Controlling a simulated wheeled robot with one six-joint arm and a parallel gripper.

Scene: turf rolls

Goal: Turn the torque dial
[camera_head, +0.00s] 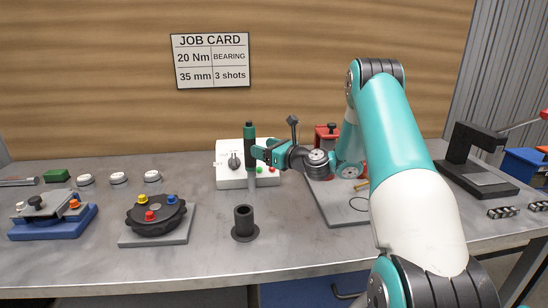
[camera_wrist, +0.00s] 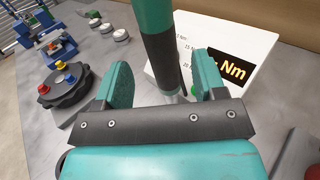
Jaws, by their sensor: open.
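The torque dial (camera_head: 235,161) is a dark round knob on the front of a white control box (camera_head: 224,180) at the back middle of the bench. A tool with a teal and black handle (camera_head: 249,146) stands upright in front of the box, to the right of the dial. My gripper (camera_head: 257,154) is open beside this handle. In the wrist view, the handle (camera_wrist: 158,45) rises between the spread fingers of my gripper (camera_wrist: 162,85). Contact cannot be told. The box's display (camera_wrist: 230,68) shows "Nm" there, its number partly covered. The handle and finger hide the dial there.
The job card (camera_head: 210,61) on the wall reads 20 Nm, bearing, 35 mm, 3 shots. A black round fixture (camera_head: 156,215) with coloured knobs and a black hollow post (camera_head: 244,222) stand in front. A black press (camera_head: 480,160) is at right. Bare bench lies around the post.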

